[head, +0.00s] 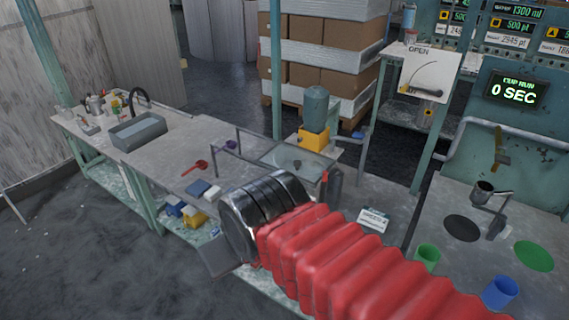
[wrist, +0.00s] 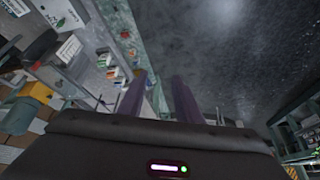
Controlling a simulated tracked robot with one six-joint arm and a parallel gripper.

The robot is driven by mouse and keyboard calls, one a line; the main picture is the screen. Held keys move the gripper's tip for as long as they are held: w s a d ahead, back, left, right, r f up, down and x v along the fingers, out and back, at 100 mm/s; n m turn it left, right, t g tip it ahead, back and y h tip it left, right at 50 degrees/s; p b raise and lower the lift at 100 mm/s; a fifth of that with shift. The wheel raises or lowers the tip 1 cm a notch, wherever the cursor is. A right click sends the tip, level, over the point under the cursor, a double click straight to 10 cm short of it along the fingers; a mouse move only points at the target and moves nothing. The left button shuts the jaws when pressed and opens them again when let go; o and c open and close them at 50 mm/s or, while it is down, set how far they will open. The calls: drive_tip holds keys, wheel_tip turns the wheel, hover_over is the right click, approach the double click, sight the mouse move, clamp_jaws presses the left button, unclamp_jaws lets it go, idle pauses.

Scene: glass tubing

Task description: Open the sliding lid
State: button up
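A clear, glass-like panel with a small dark knob (head: 291,157) lies at the middle of the bench in the head view, just beyond my arm. It looks like the sliding lid, but I cannot tell whether it is open or shut. My arm covers the near side of that area. My gripper (wrist: 160,77) shows in the wrist view as two dark fingers standing apart with nothing between them. It points over the floor and the bench's edge, away from the lid. I cannot make out the lid clearly in the wrist view.
A yellow box (head: 314,138) with a grey-green cylinder stands behind the panel. A grey basin (head: 138,131) and a red scoop (head: 194,167) are on the left bench (head: 165,160). Green (head: 428,257) and blue (head: 500,292) cups stand at right. A thin frame post rises beside the panel.

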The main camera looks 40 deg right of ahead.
idle(0.3)
drive_tip(key=o, duration=0.3)
drive_tip(key=shift+w+d, duration=0.15)
drive_tip(key=shift+w, duration=0.2)
drive_tip(key=w+d+f+m+t+h, duration=0.1)
drive_tip(key=w+d+f+t+h, duration=0.15)
drive_tip(key=w+d, duration=0.8)
drive_tip(key=w+d+f+m+t+h, duration=0.1)
drive_tip(key=w+d+f+t, duration=0.25)
drive_tip(key=w+d, duration=0.7)
drive_tip(key=s+d+f+m+t+h, duration=0.1)
drive_tip(key=d+f+m+t+h, duration=0.2)
drive_tip(key=d+f, duration=1)
drive_tip(key=d+t+h, duration=0.1)
drive_tip(key=d, duration=0.1)
drive_tip(key=shift+d+f+t, duration=0.15)
drive_tip(key=shift+d+t, duration=0.15)
drive_tip(key=shift+d, duration=0.1)
